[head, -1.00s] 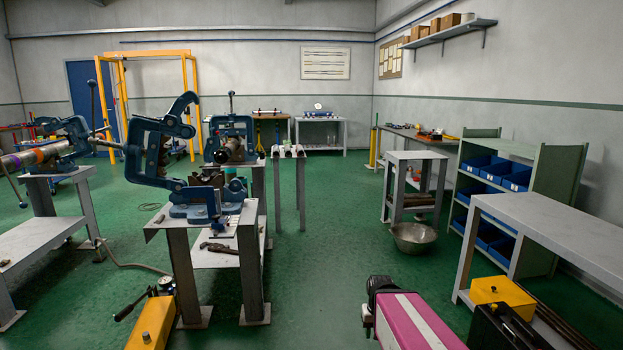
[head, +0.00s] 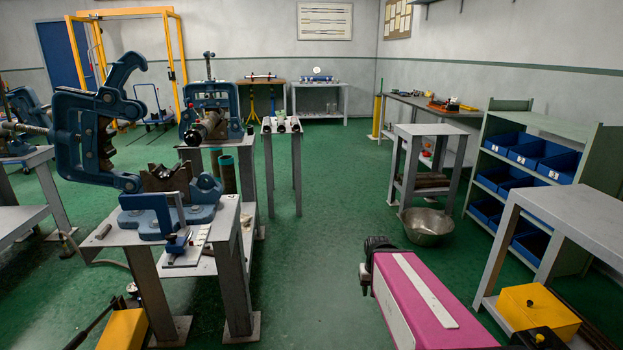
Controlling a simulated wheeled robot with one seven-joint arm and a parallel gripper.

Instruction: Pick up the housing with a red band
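I cannot make out a housing with a red band in the head view. Several small light pieces with dark ends (head: 281,126) sit on the narrow grey stand in the middle distance; they are too small to show any band. My pink arm link (head: 425,300) with its dark end reaches in from the bottom right. My gripper's fingers do not show.
A blue pipe vise (head: 165,190) stands on a grey table at the left, with another vise (head: 212,112) behind it. A metal bowl (head: 427,226) is on the floor before a grey stand. Blue bins (head: 527,150) fill the right shelf. Green floor is clear in the middle.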

